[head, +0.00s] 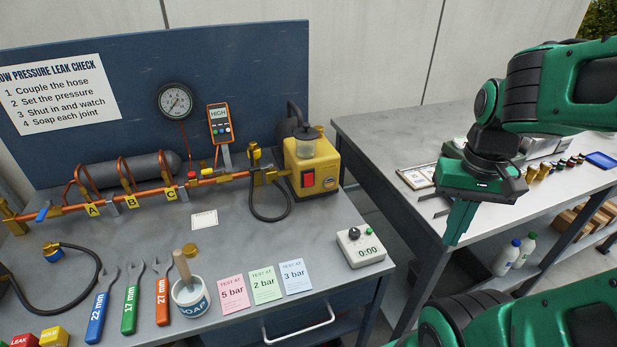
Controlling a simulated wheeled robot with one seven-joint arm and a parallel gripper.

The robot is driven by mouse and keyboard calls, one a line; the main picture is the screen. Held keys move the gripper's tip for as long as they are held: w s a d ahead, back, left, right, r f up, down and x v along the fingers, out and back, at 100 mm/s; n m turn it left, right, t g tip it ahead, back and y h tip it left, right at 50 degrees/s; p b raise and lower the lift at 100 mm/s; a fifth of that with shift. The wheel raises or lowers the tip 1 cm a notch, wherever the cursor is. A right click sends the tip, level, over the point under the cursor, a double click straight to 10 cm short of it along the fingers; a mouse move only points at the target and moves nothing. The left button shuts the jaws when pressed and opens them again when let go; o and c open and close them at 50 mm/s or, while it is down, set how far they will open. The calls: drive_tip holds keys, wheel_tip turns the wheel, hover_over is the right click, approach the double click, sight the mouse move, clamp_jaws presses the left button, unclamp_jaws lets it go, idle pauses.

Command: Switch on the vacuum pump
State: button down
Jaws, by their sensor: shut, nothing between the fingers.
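The yellow vacuum pump (327,165) stands at the right end of the copper pipe line on the left bench. I cannot tell the switch's position. A clear jar and a dark motor sit on top of and behind the pump. My gripper (456,232) is shut and empty. It points down in front of the right bench, well to the right of the pump and apart from it.
A white timer (360,247) reading 0:00 sits at the left bench's right edge. Coloured test cards (264,284), a soap pot (191,298) and several wrenches lie in front. A black hose (270,215) loops below the pump. A gap separates the benches.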

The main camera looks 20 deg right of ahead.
sight(309, 180)
drive_tip(key=w+a+r+n+t, duration=0.2)
drive_tip(key=w+a+n, duration=0.6)
drive_tip(key=w+n, duration=0.3)
drive_tip(key=w+a+r+n+t, duration=0.1)
drive_tip(key=w+a+n+t, duration=0.1)
drive_tip(key=w+a+n, duration=0.7)
drive_tip(key=w+n, duration=0.3)
drive_tip(key=n, duration=0.1)
drive_tip(key=shift+w+a+r, duration=0.15)
drive_tip(key=shift+w+r, duration=0.1)
drive_tip(key=shift+r, duration=0.1)
drive_tip(key=shift+f, duration=0.1)
drive_tip(key=w+f, duration=0.7)
drive_tip(key=f, duration=0.2)
drive_tip(key=shift+f, duration=0.4)
